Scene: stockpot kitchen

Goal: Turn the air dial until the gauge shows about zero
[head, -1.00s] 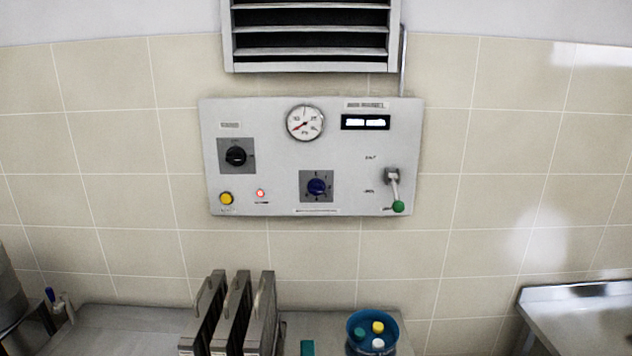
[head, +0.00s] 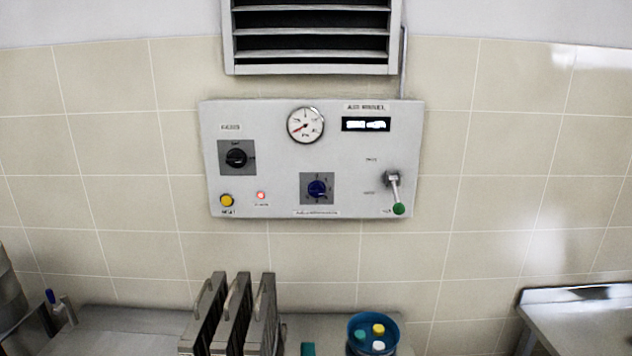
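A grey control panel (head: 275,190) is mounted on the tiled wall in the head view. A blue dial (head: 317,188) sits on a dark square plate at its lower middle; which dial is the air dial I cannot read for sure. A round white gauge (head: 305,125) is above it, its red needle pointing to the lower left; its numbers are too small to read. A black rotary switch (head: 236,157) is at the panel's left. A lever with a green knob (head: 398,208) hangs down at the right. Neither of my grippers is in view.
A yellow button (head: 227,200), a lit red lamp (head: 261,195) and a display (head: 366,124) are on the panel. Below stand upright metal filters (head: 240,315) and a blue container (head: 359,345) with coloured caps on a counter. A slatted vent (head: 310,45) is above.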

